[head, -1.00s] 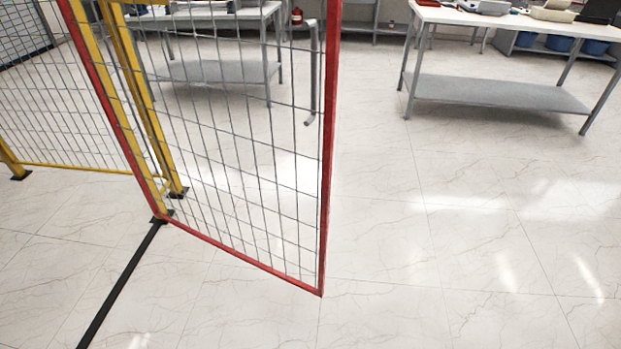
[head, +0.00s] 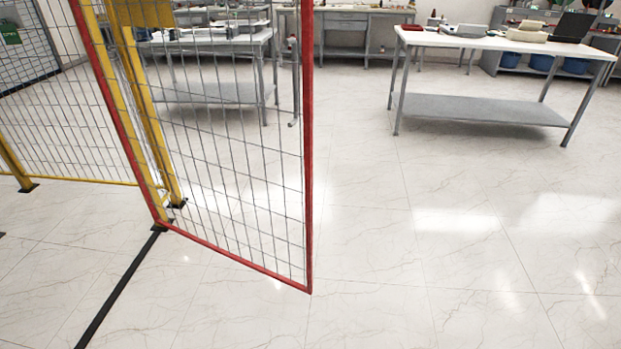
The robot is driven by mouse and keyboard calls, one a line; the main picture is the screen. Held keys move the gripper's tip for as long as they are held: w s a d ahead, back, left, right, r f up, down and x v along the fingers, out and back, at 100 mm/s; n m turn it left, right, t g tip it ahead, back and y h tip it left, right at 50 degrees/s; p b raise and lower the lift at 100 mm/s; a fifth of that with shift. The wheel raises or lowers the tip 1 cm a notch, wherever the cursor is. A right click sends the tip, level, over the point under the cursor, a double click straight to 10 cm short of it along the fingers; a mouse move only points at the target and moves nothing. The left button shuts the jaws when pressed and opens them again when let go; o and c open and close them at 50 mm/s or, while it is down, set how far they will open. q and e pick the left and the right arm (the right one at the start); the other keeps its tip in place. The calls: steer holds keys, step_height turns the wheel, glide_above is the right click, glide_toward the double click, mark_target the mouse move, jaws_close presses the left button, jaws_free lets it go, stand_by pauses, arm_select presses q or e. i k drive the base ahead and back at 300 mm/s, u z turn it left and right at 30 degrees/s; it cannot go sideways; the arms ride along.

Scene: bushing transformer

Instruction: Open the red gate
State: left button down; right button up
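The red gate (head: 308,170) is a red frame filled with wire mesh. Its left edge meets a yellow post (head: 135,110), and its free right edge stands out over the floor. It is swung away from the line of the black floor strip (head: 122,290), with an open gap to its right. Neither of my grippers shows in the head view.
A yellow-framed mesh fence (head: 75,182) stands at the left. A white-topped table (head: 480,40) with a grey lower shelf is at the right, and another table (head: 200,38) stands behind the gate. The tiled floor (head: 430,260) right of the gate is clear.

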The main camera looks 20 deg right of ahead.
mark_target(157, 14)
steer(key=u, duration=0.6)
steer(key=i, duration=0.65)
steer(key=z, duration=1.55)
